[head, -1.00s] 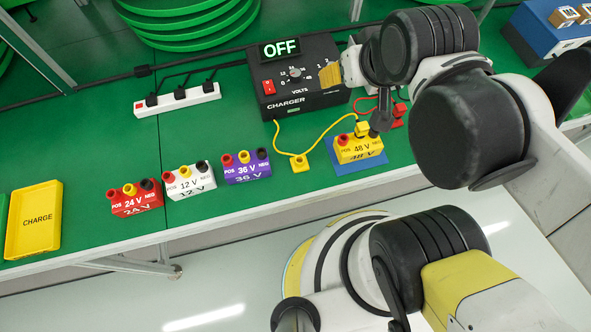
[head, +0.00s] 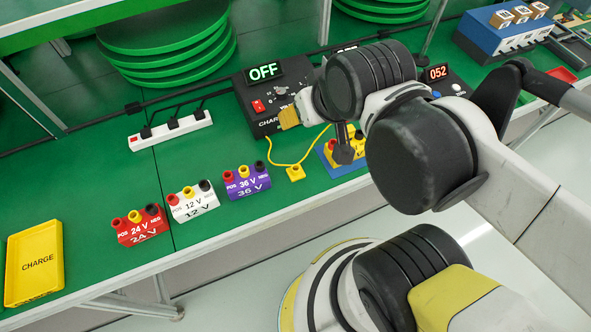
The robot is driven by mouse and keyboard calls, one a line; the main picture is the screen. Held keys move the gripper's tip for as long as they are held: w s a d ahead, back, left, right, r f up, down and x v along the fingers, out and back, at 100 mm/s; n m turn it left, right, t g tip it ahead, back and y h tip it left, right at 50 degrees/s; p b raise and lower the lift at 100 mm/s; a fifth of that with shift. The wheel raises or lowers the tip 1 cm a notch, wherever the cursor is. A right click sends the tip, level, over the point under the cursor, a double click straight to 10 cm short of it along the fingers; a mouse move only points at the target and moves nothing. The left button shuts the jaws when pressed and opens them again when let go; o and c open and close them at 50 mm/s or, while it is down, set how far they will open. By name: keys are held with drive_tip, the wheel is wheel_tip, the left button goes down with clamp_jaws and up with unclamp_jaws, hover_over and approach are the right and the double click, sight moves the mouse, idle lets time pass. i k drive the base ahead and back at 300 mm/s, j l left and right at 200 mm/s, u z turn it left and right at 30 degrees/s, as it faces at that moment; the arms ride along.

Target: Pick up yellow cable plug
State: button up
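The yellow cable plug (head: 296,173) lies on the green bench in the head view, left of the blue pad (head: 325,151). Its thin yellow cable (head: 276,154) loops back toward the black charger (head: 246,105). My gripper (head: 343,152) is a small dark shape pointing down at my wrist. In the picture it overlaps the yellow 48 V block (head: 358,156), to the right of the plug and apart from it.
Purple 36 V (head: 247,183), white 12 V (head: 193,205) and red 24 V (head: 141,229) blocks stand along the front edge. A yellow CHARGE tray (head: 35,264) is at far left. A white power strip (head: 170,133) lies behind. Bare green bench lies between them.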

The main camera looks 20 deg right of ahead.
sight(352, 131)
drive_tip(key=l+u, duration=0.15)
drive_tip(key=l, duration=0.25)
drive_tip(key=k+l+u, duration=0.15)
drive_tip(key=l, duration=0.2)
drive_tip(key=k+l+u, duration=0.15)
drive_tip(key=l, duration=0.2)
drive_tip(key=l+u, duration=0.15)
drive_tip(key=l, duration=0.25)
drive_tip(key=k, duration=0.05)
